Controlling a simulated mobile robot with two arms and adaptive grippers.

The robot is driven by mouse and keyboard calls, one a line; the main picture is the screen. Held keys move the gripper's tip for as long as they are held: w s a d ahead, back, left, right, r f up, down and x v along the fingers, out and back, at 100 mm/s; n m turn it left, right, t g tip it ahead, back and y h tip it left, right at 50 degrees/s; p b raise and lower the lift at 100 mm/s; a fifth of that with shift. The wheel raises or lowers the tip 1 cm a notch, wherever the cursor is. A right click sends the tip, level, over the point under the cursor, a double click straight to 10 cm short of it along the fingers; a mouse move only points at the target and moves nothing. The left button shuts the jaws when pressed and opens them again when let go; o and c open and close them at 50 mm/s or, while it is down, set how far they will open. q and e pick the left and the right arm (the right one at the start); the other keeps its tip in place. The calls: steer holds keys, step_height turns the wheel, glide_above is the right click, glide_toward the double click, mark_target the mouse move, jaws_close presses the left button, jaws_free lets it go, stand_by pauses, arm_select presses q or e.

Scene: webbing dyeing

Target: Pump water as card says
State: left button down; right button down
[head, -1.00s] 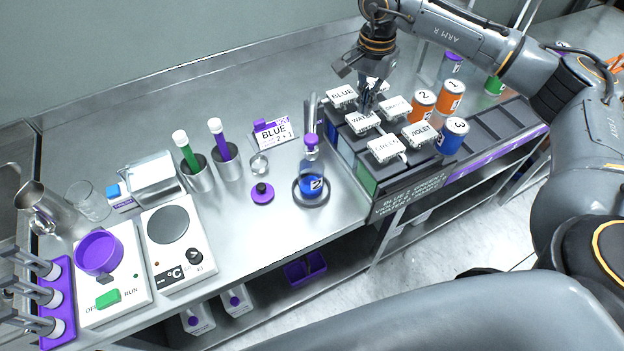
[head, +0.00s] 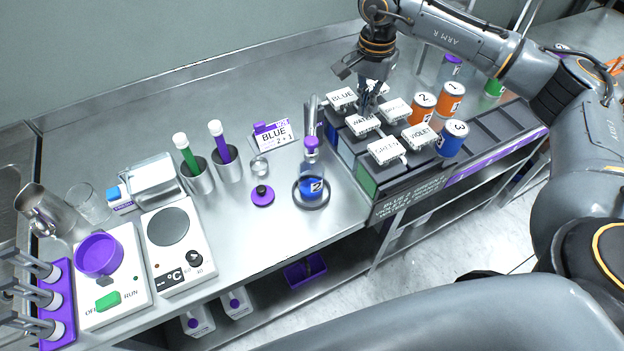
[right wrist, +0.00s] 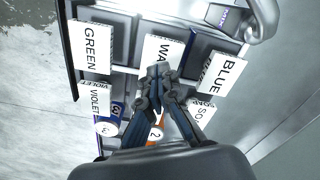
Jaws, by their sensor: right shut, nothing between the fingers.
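The dispenser rack (head: 408,192) at the right of the bench carries several white labelled pump tops. The WATER pump top (head: 362,123) is in the front middle, between the BLUE top (head: 342,97) and the GREEN top (head: 384,150). My right gripper (head: 366,108) is shut and empty, just above or against the WATER top; contact cannot be told. In the right wrist view its fingertips (right wrist: 158,72) cover part of the WATER label (right wrist: 155,50). The card (head: 274,133) reads BLUE, 2 + 1. The bottle (head: 312,187) holding blue liquid stands upright on a round base. My left gripper is out of view.
Numbered orange and blue canisters (head: 452,138) stand behind the VIOLET top (head: 420,136). Bare bench lies in front of the bottle.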

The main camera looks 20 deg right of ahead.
mark_target(363, 120)
steer(key=shift+f, duration=0.1)
steer(key=shift+f+b, duration=1.4)
steer(key=shift+f, duration=0.25)
steer(key=shift+r, duration=0.2)
steer(key=shift+r+p, duration=1)
steer(key=shift+r, duration=0.5)
step_height(363, 120, up, 6)
steer(key=p, duration=0.3)
steer(key=shift+p, duration=0.3)
